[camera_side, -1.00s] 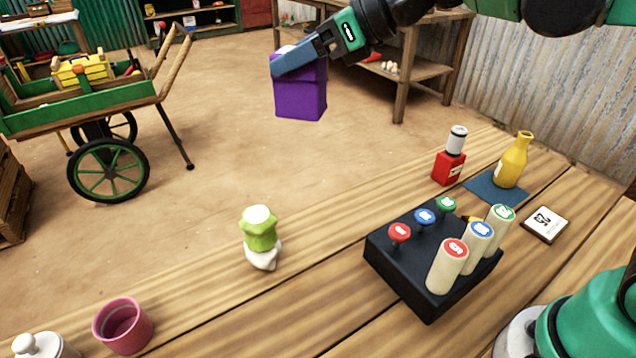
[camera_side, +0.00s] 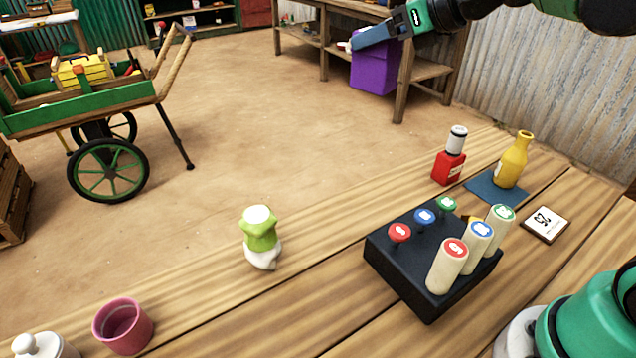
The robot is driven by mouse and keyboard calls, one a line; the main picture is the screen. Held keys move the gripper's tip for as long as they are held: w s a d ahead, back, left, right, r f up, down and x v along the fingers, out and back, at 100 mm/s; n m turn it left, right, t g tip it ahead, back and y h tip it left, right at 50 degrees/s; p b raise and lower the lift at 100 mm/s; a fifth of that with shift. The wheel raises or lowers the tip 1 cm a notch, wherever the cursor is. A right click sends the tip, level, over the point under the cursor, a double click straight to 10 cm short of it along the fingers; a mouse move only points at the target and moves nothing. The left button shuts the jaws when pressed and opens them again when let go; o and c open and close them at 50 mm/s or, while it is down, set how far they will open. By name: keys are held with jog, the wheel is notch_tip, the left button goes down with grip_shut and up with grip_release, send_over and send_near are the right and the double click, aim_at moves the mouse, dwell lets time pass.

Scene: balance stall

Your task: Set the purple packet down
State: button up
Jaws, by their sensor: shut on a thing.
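The purple packet (camera_side: 374,72) is held upright in the air, high in the picture and above the far side of the wooden table (camera_side: 190,310). My gripper (camera_side: 352,44) comes in from the upper right and is shut on the top of the packet. Its blue finger covers part of the packet's upper edge. The packet shows against the floor and a background bench, apart from the table.
A black block (camera_side: 405,275) with coloured pegs and cylinders stands at centre right. Behind it are a red bottle (camera_side: 449,167), a yellow bottle (camera_side: 512,162) on a blue mat (camera_side: 482,190), and a number tile (camera_side: 545,223). A green-and-white object (camera_side: 261,238) and pink cup (camera_side: 122,325) stand left.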

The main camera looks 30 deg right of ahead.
jog(key=s+a+f+n+g+y, duration=0.35)
jog(key=a+f+n, duration=0.2)
jog(key=a, duration=0.25)
jog(key=s+a+f+n+g+y, duration=0.3)
jog(key=a+f+n+g+y, duration=0.15)
jog(key=a+n, duration=0.3)
jog(key=s+a+f+n+g+h, duration=0.2)
jog(key=s+a+n+g, duration=0.1)
jog(key=s+n+g, duration=0.3)
jog(key=s+a+f+n+g+h, duration=0.1)
jog(key=s+a+f+n+g, duration=0.15)
jog(key=s+n+g, duration=0.45)
jog(key=shift+s+d+f+m+t, duration=0.15)
jog(key=shift+f+m, duration=0.25)
jog(key=shift+f, duration=0.7)
jog(key=shift+s+a+f+m+t, duration=0.15)
jog(key=shift+f+m, duration=0.25)
jog(key=shift+f, duration=0.75)
jog(key=shift+s+d+f+m+t, duration=0.1)
jog(key=shift+s+f+m, duration=0.25)
jog(key=shift+f, duration=0.75)
jog(key=shift+w+f, duration=0.15)
jog(key=shift+f, duration=0.4)
jog(key=o, duration=1.4)
